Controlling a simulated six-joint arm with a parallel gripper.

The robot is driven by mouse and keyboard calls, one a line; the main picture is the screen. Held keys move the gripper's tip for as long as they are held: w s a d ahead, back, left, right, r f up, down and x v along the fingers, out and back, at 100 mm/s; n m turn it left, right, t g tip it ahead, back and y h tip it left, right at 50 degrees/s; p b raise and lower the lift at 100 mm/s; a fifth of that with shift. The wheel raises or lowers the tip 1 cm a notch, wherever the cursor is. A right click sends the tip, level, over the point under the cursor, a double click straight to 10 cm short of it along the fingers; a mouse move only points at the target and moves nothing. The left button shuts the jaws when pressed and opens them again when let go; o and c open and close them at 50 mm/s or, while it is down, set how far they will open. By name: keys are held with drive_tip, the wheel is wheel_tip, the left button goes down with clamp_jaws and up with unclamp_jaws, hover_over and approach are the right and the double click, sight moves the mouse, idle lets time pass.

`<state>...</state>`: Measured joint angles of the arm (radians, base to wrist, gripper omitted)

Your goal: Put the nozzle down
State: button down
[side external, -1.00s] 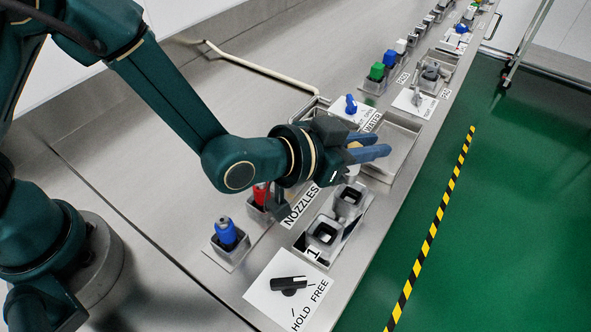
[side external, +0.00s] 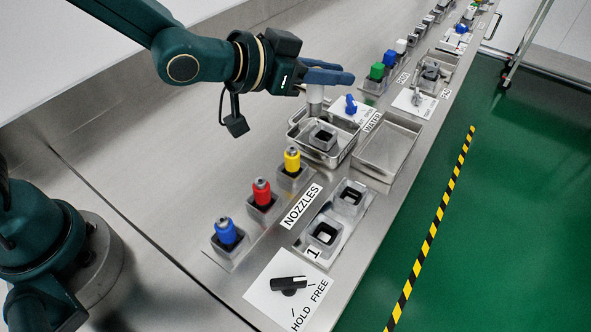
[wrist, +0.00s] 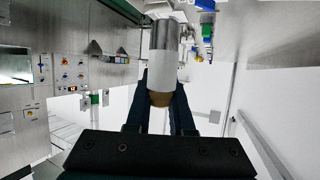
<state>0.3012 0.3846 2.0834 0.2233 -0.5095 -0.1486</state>
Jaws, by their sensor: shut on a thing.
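My gripper (side external: 330,77) is shut on a pale grey cylinder (side external: 314,97), which hangs upright below the fingers. In the wrist view the cylinder (wrist: 163,75) sits between the fingers and shows a white body, a grey metal part and a brown end. In the side view it is above a grey square socket (side external: 323,137) in a metal tray, apparently clear of it. Blue (side external: 226,232), red (side external: 262,192) and yellow (side external: 292,160) nozzles stand upright in holders beside the NOZZLES label. I cannot tell whether the held cylinder is itself a nozzle.
Two dark-holed sockets (side external: 324,233) marked 1 look empty. An empty metal basin (side external: 390,148) lies right of the tray. A blue-handled WATER valve (side external: 351,104) stands close behind the tray. A HOLD/FREE knob (side external: 289,284) is at the front.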

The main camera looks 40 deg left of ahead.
drive_tip(key=w+a, duration=0.1)
drive_tip(key=w, duration=0.9)
drive_tip(key=shift+w+a+f, duration=0.3)
drive_tip(key=shift+w+a, duration=0.05)
drive_tip(key=shift+f, duration=0.1)
hover_over(395, 146)
wheel_tip(395, 146, down, 7)
drive_tip(key=shift+f, duration=2)
drive_tip(key=shift+f, duration=0.1)
